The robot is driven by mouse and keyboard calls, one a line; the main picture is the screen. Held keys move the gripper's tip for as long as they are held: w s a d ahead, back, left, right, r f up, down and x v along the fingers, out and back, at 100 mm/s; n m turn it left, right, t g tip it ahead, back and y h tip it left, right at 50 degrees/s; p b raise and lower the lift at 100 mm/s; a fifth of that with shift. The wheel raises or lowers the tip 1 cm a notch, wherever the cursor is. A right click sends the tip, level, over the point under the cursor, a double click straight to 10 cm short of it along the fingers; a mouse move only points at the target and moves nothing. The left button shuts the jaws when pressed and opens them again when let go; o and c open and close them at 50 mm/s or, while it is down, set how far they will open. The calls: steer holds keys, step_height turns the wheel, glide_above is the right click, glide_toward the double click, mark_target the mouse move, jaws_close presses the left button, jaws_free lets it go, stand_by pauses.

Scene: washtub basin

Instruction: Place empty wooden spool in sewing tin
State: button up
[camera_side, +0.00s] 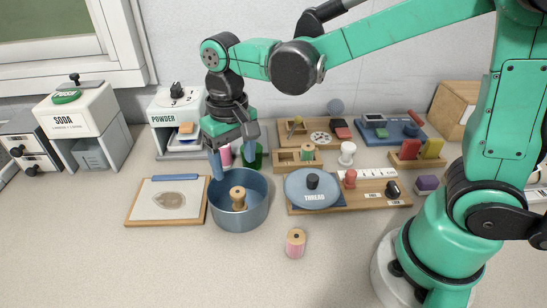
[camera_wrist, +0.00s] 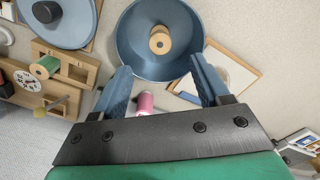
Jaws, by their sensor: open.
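The bare wooden spool (camera_side: 238,198) stands inside the round blue tin (camera_side: 240,220), which has no lid on. In the wrist view the spool (camera_wrist: 160,40) shows from above, near the middle of the tin floor (camera_wrist: 180,62), with clear space around it. My gripper (camera_side: 232,162) is above the back rim of the tin with its blue fingers apart. In the wrist view the gripper (camera_wrist: 160,75) is open with nothing held between its fingertips, and the spool lies beyond them. The blue lid marked THREAD (camera_side: 312,188) rests on a wooden board right of the tin.
A pink spool (camera_side: 295,243) stands on the counter in front. Another pink item (camera_side: 225,155) is behind the tin, near my fingers. A framed board (camera_side: 165,203) lies left of the tin. Wooden trays with small items fill the back right. The front counter is mostly clear.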

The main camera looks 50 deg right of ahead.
step_height(320, 180, up, 4)
steer(key=s+d+n+t, duration=0.1)
steer(key=s+d+t, duration=0.4)
steer(key=d+t, duration=0.2)
steer(key=shift+s+d+f, duration=0.15)
steer(key=shift+d+f, duration=0.2)
steer(key=shift+d, duration=0.05)
